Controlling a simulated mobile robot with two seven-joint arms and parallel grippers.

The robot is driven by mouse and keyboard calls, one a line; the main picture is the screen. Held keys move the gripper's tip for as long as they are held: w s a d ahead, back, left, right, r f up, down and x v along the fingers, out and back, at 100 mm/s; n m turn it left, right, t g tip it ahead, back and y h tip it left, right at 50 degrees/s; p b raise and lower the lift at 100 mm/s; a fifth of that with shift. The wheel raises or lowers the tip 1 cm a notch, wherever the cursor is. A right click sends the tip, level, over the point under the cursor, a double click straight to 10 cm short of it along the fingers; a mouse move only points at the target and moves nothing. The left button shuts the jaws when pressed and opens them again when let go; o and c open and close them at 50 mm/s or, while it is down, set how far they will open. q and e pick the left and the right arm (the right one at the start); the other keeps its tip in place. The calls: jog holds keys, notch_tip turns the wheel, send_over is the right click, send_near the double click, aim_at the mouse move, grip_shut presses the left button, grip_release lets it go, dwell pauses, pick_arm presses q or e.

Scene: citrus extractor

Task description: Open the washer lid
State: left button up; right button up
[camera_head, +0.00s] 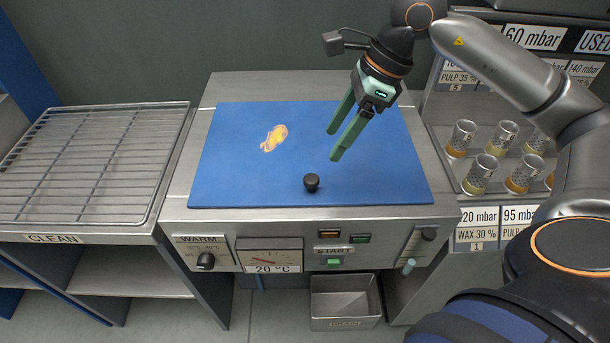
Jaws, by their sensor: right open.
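The washer lid (240,178) is a flat blue panel with a faded orange fruit print, lying closed on top of the steel washer (180,205). A black knob (311,183) stands up from the lid near its front edge, right of the middle. My right gripper (334,144) has green fingers, is open and empty, and hangs over the lid. Its fingertips point down and left, above and slightly right of the knob, apart from it. My left gripper is out of view.
A wire rack (95,160) marked CLEAN is at left. The washer's front has a WARM knob (205,261), a temperature gauge (270,257), and a green START button (334,262). A steel bin (345,303) is below. Several glass cups (462,137) stand on a right shelf.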

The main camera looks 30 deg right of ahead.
aim_at(312, 178)
jog(key=x, duration=1.2)
jog(key=shift+d+f, duration=0.2)
jog(key=shift+d, duration=0.05)
grip_shut()
dwell(1.0)
